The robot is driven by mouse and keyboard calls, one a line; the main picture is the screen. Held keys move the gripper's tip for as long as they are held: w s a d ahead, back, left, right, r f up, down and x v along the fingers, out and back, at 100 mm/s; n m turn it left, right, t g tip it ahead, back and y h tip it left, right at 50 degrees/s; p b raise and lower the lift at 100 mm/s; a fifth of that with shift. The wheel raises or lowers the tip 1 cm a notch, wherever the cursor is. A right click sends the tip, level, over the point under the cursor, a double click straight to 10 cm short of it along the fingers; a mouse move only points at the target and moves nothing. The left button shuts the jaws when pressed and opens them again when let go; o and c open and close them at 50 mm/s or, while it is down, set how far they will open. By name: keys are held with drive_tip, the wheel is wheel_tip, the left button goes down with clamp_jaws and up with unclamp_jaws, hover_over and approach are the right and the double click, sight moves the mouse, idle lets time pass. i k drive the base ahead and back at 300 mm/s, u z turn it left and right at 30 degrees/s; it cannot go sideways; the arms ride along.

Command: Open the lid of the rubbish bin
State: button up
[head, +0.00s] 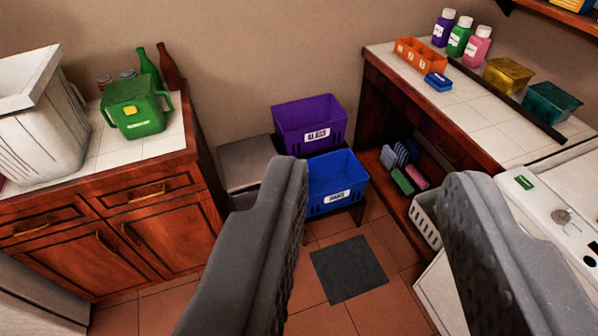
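My gripper (378,176) is open, with its two grey fingers wide apart and nothing between them. A grey box with a flat top (247,163) stands on the floor by the back wall, right of the left cabinet. It may be the rubbish bin with its lid down, but I cannot tell for sure. My left finger hides part of the area in front of it. A white ribbed open-topped container (38,125) stands on the left counter; no lid shows on it.
A purple crate (309,108) and a blue crate (337,172) sit right of the grey box. A green container (137,115) and bottles stand on the left cabinet (150,235). A worktop (470,115) with several items is at right. A dark mat (349,270) lies on open tiled floor.

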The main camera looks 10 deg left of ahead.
sight(244, 163)
drive_tip(key=z, duration=0.15)
drive_tip(key=i, duration=1.75)
drive_tip(key=u, duration=0.55)
